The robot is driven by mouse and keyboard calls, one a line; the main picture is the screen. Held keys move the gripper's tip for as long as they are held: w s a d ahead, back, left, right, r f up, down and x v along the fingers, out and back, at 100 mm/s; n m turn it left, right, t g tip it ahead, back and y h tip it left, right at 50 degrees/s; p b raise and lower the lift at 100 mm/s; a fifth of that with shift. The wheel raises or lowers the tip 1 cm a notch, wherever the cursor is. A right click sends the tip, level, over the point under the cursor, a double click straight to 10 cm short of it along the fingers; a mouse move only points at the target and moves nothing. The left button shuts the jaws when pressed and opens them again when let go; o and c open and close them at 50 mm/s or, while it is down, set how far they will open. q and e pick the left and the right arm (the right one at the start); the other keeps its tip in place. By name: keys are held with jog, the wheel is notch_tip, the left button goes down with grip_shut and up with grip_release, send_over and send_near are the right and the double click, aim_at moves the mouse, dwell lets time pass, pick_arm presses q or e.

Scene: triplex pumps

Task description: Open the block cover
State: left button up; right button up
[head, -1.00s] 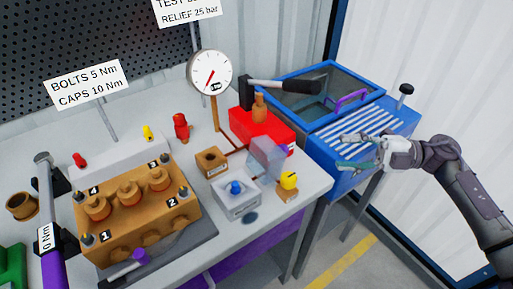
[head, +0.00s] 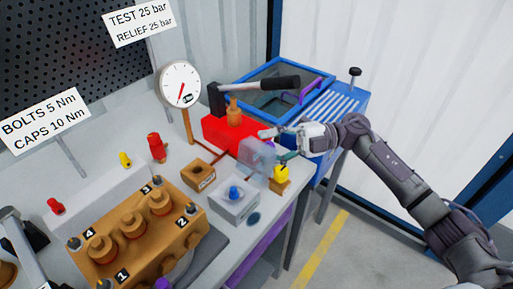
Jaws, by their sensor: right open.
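A clear, bluish cover (head: 255,157) stands between the red box and a grey box (head: 233,206) with a blue knob (head: 235,192) on top. The blue knob shows uncovered. I cannot tell how the cover is joined. My right gripper (head: 276,144) is open, with its fingers pointing left at the cover's upper right side. The fingers overlap the cover's edge in the picture; I cannot tell whether they touch it. Nothing shows held between them. My left gripper is out of view.
A red box (head: 222,133) with a black-handled lever (head: 262,87) stands behind the cover. A yellow knob (head: 281,173) is just below my right fingers. The brown pump block (head: 140,225) is at lower left; a gauge (head: 180,84) rises behind. A blue bin (head: 326,112) stands at right.

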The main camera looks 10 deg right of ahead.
jog(key=shift+d, duration=0.2)
jog(key=shift+c, duration=2.8)
grip_shut()
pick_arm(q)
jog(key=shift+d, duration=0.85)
